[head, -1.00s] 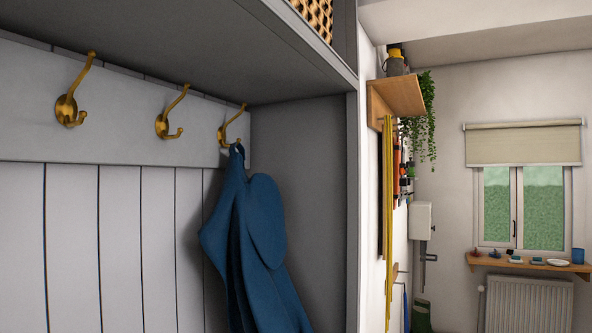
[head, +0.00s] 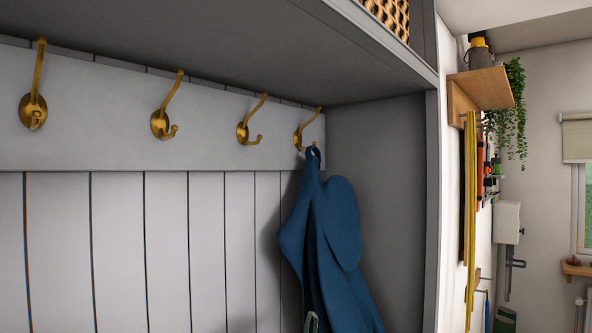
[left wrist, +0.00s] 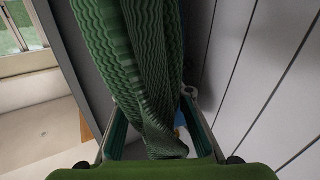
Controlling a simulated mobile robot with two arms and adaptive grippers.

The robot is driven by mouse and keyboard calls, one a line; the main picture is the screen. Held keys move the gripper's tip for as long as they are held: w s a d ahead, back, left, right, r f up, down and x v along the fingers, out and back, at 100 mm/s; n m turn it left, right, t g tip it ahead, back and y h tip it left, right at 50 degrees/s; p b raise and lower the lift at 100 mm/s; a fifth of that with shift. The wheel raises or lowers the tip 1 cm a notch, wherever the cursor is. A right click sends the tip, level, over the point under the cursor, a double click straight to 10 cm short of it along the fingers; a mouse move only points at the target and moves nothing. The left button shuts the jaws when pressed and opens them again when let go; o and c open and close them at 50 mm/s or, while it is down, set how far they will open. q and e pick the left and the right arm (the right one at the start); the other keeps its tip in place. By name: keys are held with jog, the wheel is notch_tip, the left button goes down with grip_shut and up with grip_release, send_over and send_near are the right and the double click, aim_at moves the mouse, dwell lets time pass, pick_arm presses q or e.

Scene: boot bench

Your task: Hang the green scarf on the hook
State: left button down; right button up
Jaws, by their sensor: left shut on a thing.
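The green scarf (left wrist: 150,60) is ribbed and fills the middle of the left wrist view. My left gripper (left wrist: 157,118) is shut on the scarf, with folds of it between the fingers. In the head view, several brass hooks are on the grey rail: one at far left (head: 35,105), one right of it (head: 160,122), another (head: 246,130), and the rightmost (head: 302,135). The rightmost holds a blue coat; the other three look empty. A small pale tip (head: 312,322) shows at the bottom edge; I cannot tell what it is. My right gripper is not in view.
A blue coat (head: 330,240) hangs at the right end of the bench. A grey shelf (head: 230,45) overhangs the hooks, and a grey side panel (head: 385,190) closes the right. The space before the left hooks looks clear.

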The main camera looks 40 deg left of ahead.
pick_arm(q)
jog(key=shift+y, duration=0.4)
jog(key=w+a+r, duration=0.1)
jog(key=a+r, duration=0.2)
jog(key=r, duration=0.3)
jog(key=w+a+r+p, duration=0.1)
jog(key=w+a+r, duration=0.1)
jog(key=r, duration=0.4)
jog(key=w+a+r+p, duration=0.1)
jog(key=w+a+r, duration=0.1)
jog(key=r, duration=0.4)
jog(key=shift+w+a+r, duration=0.1)
jog(key=shift+a+r, duration=0.1)
jog(key=shift+a, duration=0.7)
notch_tip(320, 180, up, 19)
jog(key=s+m+t+h+p, duration=0.1)
jog(key=m+t+h+p, duration=0.1)
jog(key=m+h, duration=0.25)
jog(key=shift+n+h, duration=0.25)
jog(key=shift+h, duration=0.1)
jog(key=shift+w+a+f, duration=0.1)
jog(key=shift+a+f, duration=0.4)
jog(key=shift+a, duration=1.05)
jog(key=shift+w+a+f, duration=0.15)
jog(key=shift+a+f, duration=0.4)
jog(key=shift+a, duration=0.95)
jog(key=shift+w+a+f, duration=0.1)
jog(key=shift+a+f, duration=0.4)
jog(key=shift+a, duration=1.05)
